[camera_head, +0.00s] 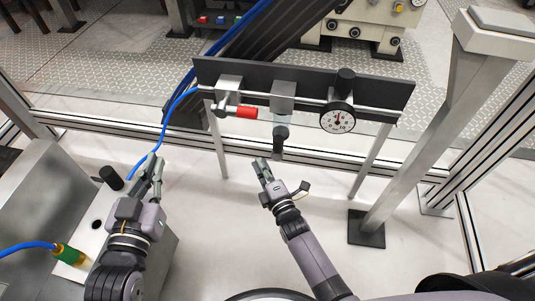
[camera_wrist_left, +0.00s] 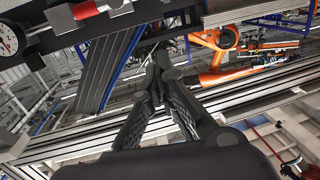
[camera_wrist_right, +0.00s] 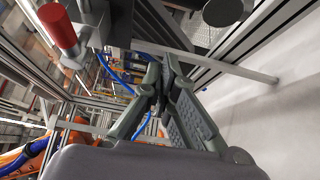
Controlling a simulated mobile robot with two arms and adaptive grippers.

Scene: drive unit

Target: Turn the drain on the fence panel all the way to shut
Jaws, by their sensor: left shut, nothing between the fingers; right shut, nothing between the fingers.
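The dark fence panel (camera_head: 310,83) is a long bar on thin legs. In the right wrist view a dark rounded part (camera_wrist_right: 226,10), likely the bowl, is at the top. My right gripper (camera_head: 262,166) is shut and empty, just below and left of the stub, apart from it. My left gripper (camera_head: 154,162) is shut and empty, further left.
A valve with a red handle (camera_head: 246,112) is left of the filter, and a round gauge (camera_head: 337,118) is right of it. A blue hose (camera_head: 165,125) runs to the panel's left end. A grey cabinet (camera_head: 55,205) stands at left, a post (camera_head: 420,130) at right.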

